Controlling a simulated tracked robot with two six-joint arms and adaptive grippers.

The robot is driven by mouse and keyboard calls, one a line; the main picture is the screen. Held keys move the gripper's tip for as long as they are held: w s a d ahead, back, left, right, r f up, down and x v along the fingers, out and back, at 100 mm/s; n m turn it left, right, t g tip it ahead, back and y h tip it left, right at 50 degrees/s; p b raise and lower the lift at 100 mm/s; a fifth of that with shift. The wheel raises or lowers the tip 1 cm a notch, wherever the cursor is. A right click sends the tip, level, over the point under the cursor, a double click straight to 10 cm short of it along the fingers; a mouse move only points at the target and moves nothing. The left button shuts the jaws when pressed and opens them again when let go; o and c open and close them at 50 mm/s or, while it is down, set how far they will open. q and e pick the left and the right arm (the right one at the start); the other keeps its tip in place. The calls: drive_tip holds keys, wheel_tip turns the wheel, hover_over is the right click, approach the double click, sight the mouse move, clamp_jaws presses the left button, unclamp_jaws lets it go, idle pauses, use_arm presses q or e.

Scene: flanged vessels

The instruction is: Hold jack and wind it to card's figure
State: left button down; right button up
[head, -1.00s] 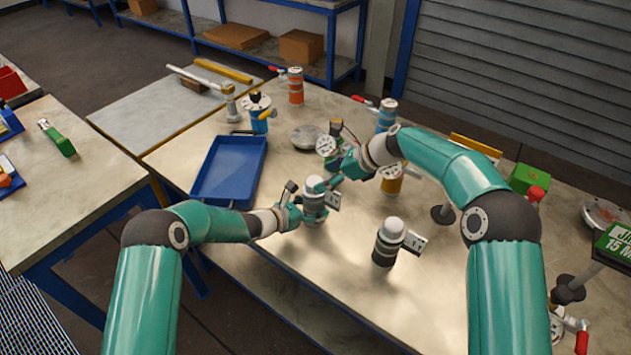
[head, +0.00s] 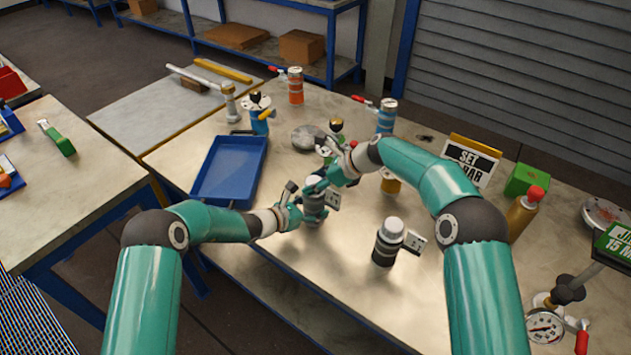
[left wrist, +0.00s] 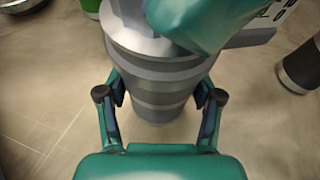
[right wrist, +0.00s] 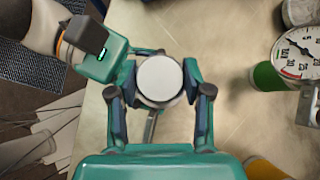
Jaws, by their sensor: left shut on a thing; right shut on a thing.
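The jack (head: 314,211) is a grey ribbed cylinder standing upright on the bench, with a small marked tag (head: 333,200) at its right side. My left gripper (head: 297,213) is shut around its body; the left wrist view shows the fingers (left wrist: 160,98) on both sides of it. My right gripper (head: 318,187) is shut on the jack's top from above. The right wrist view shows the round white top (right wrist: 160,79) between the fingers. A green card (head: 612,243) at the right edge reads "JA… 15 M…", cut off by the frame. The tag's reading is too small to tell.
A dark cylinder with a white top (head: 388,240) and its own tag stands to the right. A blue tray (head: 230,170) lies to the left. A "SET … BAR" card (head: 471,160) is partly hidden by my right arm. Gauged vessels stand behind the jack.

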drive_tip(key=shift+c, duration=0.5)
drive_tip(key=shift+w+n+g, duration=0.15)
drive_tip(key=shift+n+g, duration=0.35)
drive_tip(key=shift+n, duration=0.2)
drive_tip(key=shift+d, duration=0.1)
drive_tip(key=o, duration=1.2)
drive_tip(key=shift+c, duration=0.2)
drive_tip(key=v, duration=1.1)
drive_tip(key=shift+d+r, duration=0.15)
drive_tip(key=shift+d, duration=0.3)
